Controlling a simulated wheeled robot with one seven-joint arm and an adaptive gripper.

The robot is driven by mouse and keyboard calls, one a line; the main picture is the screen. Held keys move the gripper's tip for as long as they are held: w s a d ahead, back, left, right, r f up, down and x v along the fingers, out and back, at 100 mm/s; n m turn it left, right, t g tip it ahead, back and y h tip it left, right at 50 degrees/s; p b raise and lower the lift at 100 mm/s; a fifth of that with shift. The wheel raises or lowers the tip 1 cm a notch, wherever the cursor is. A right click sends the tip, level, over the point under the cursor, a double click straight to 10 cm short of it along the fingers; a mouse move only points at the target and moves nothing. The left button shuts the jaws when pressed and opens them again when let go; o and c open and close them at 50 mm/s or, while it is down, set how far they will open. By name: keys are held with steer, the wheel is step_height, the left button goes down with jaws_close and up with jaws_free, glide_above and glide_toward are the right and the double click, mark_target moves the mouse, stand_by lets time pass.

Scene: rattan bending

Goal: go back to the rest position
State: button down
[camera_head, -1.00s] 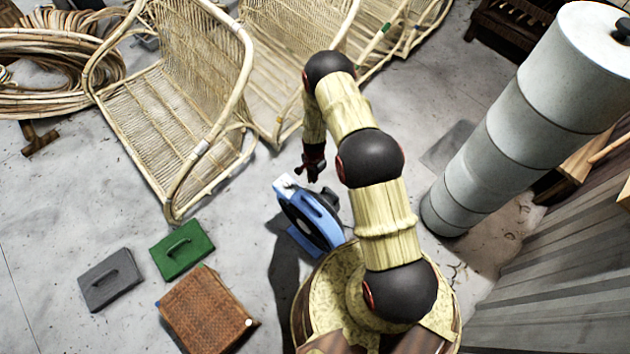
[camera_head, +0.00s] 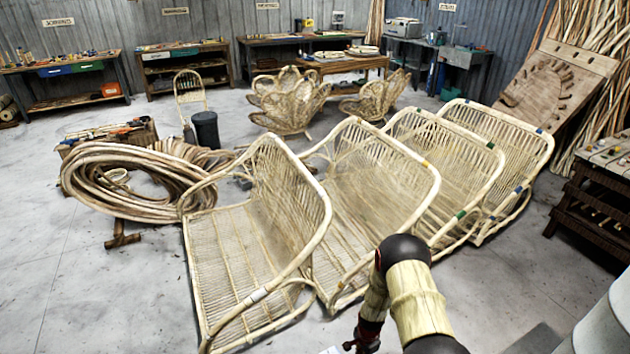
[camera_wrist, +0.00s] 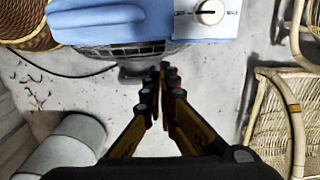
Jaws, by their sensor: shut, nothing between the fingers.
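My gripper (camera_head: 364,346) hangs at the bottom edge of the head view, below the bent wrist of my arm. In the wrist view, my gripper (camera_wrist: 163,68) points away from the camera, its two fingers closed together at the tips with nothing between them. A blue machine (camera_wrist: 150,22) with a grille and a white dial panel lies just beyond the fingertips in the picture. I cannot tell the exact gap, but no grip on it shows. My base is out of the head view.
Several rattan chair frames (camera_head: 240,265) stand in a row in front of my arm. Coils of rattan (camera_head: 130,185) lie at the left. A dark slatted stand (camera_head: 590,205) is at the right edge. A grey cylinder (camera_wrist: 65,145) is at the wrist view's lower left. Open floor (camera_head: 80,280) lies at front left.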

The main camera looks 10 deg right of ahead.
steer(key=w+a+r+n+t, duration=0.1)
steer(key=w+r+n, duration=0.1)
steer(key=r, duration=1.4)
steer(key=w+a+r+n+t, duration=0.1)
steer(key=w+r+n, duration=0.15)
steer(key=r, duration=1.35)
steer(key=s+a+r+n+t, duration=0.1)
steer(key=s+r+n, duration=0.1)
steer(key=s+r, duration=0.5)
steer(key=s+a+r+n, duration=0.1)
steer(key=s+r+n, duration=0.15)
steer(key=r, duration=0.75)
steer(key=s+a+r+n+t, duration=0.1)
steer(key=s+r, duration=0.4)
steer(key=r, duration=0.4)
steer(key=s+r+n, duration=0.2)
steer(key=s+r, duration=0.1)
steer(key=s, duration=0.5)
steer(key=s+r+n+t, duration=0.1)
steer(key=s+r, duration=0.1)
steer(key=s, duration=0.6)
steer(key=shift+a+r+n+t, duration=0.3)
steer(key=shift+a+r+n, duration=0.1)
